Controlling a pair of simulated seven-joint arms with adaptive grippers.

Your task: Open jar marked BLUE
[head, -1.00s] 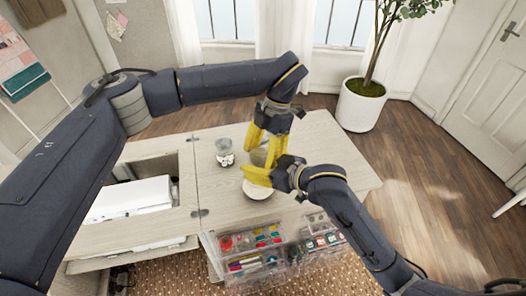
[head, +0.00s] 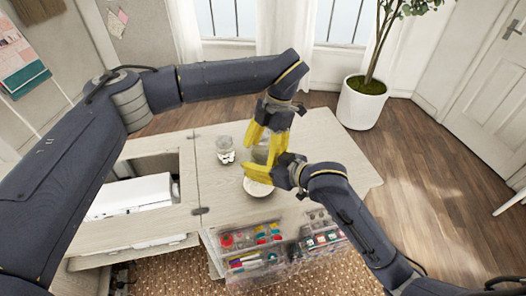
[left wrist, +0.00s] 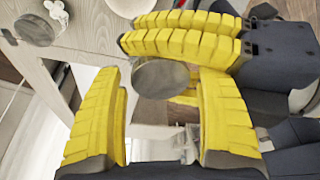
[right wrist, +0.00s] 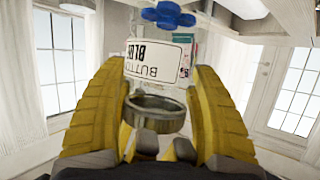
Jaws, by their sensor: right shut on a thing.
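The jar marked BLUE (right wrist: 160,62) shows in the right wrist view with its label upside down and a blue cluster beside it. My right gripper (head: 268,170) is shut on this jar and holds it above the table. A round metal lid (right wrist: 155,112) shows between the right fingers. The lid's grey disc (left wrist: 160,77) is also in the left wrist view; I cannot tell whether it is seated on the glass. My left gripper (left wrist: 160,110) is open, pointing down beside the lid. Yellow fingers partly hide the jar in the head view.
A second glass jar (head: 225,148) with white pieces stands on the table, left of the grippers. A white round dish (head: 257,188) lies below the right gripper. Clear drawers (head: 265,255) stand at the front edge. The table's right side is clear.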

